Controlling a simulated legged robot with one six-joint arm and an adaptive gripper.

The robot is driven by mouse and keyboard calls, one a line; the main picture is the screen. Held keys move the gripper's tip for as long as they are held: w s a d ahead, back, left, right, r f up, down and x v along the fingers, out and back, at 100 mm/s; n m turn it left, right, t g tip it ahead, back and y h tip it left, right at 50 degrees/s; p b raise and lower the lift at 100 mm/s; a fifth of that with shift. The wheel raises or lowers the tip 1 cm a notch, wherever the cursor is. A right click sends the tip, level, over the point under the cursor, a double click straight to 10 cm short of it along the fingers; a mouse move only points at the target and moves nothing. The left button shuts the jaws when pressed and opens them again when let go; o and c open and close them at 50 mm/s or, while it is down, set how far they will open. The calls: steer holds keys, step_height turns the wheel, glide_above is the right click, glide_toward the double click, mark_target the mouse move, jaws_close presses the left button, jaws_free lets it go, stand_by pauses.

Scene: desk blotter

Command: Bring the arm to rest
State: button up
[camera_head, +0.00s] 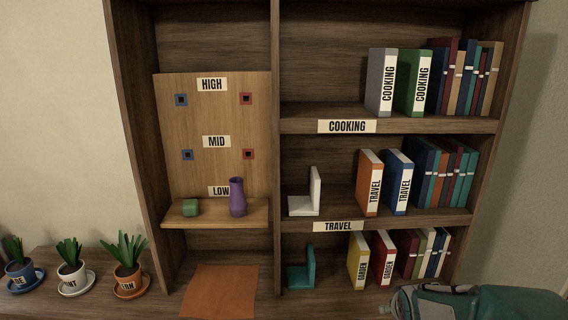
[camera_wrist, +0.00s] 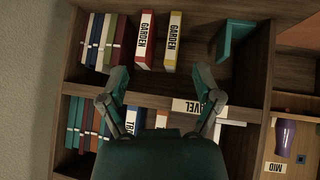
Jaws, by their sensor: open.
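My gripper (camera_wrist: 162,73) is open in the wrist view, its two grey and teal fingers spread apart with nothing between them. That view is upside down, and the fingers appear in front of the shelf edge by the TRAVEL label (camera_wrist: 193,107). In the head view, my teal arm (camera_head: 510,303) lies across the bottom right corner, in front of the lower bookcase. The fingers are hard to make out there.
The bookcase holds a red GARDEN book (camera_head: 384,258), a yellow GARDEN book (camera_head: 358,260), a teal bookend (camera_head: 301,270) and a white bookend (camera_head: 311,194). Potted plants (camera_head: 126,262) stand left.

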steer(key=s+a+r, duration=0.3)
steer(key=s, duration=0.4)
steer(key=s+a+r+g+y, duration=0.1)
steer(key=s+a+r, duration=0.2)
steer(key=s, duration=0.3)
steer(key=s+a+r+g+y, duration=0.1)
steer(key=s+a+r, duration=0.3)
steer(key=s, duration=0.3)
steer(key=shift+s, duration=0.3)
